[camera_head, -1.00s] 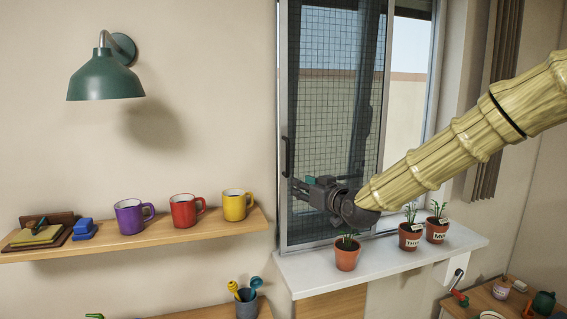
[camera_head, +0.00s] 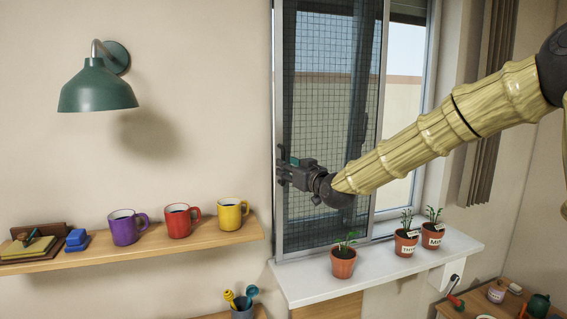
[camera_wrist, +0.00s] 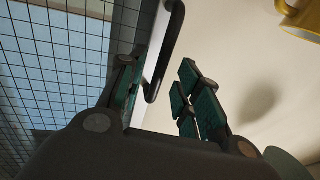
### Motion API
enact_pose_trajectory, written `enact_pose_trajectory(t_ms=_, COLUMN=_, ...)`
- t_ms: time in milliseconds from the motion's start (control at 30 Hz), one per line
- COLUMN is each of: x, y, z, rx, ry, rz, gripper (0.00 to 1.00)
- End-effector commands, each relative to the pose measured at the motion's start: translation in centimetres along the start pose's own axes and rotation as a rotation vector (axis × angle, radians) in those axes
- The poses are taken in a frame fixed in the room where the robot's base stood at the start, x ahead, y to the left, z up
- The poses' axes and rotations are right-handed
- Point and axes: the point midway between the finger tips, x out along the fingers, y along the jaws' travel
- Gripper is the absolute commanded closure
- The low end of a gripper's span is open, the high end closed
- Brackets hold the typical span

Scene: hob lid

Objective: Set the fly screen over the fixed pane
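The fly screen (camera_head: 330,85) is a dark mesh panel in a grey frame, upright on the left side of the window. The right part of the window (camera_head: 403,110) shows beside it without mesh over it. My gripper (camera_head: 283,168) is at the screen frame's left edge, where the handle was visible. In the wrist view my gripper (camera_wrist: 167,95) is open, its two green-padded fingers apart. The screen's black bar handle (camera_wrist: 174,40) appears between the fingers, near their tips; I cannot tell whether they touch it. Which pane is fixed is not clear.
Potted plants stand on the white sill (camera_head: 310,286): one pot (camera_head: 343,264) below the screen, two at the right, under my arm. A shelf (camera_head: 150,255) with mugs is at the left. A green lamp (camera_head: 97,88) hangs above it.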

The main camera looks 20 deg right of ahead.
Motion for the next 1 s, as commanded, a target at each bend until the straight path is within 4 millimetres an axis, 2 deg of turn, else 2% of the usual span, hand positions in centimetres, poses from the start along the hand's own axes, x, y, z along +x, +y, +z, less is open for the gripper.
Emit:
enact_pose_trajectory(t_ms=300, x=2.9, y=0.0, z=-0.1, rx=0.0, ry=-0.001, rz=0.001, gripper=0.66)
enact_pose_trajectory(t_ms=733, x=3.4, y=0.1, z=0.0, rx=0.0, ry=0.0, rz=0.001, gripper=0.66)
enact_pose_trajectory(t_ms=933, x=3.4, y=0.1, z=0.0, rx=0.0, ry=0.0, rz=0.001, gripper=1.0)
enact_pose_trajectory(t_ms=1000, x=3.4, y=0.1, z=0.0, rx=0.0, ry=0.0, rz=0.001, gripper=1.0)
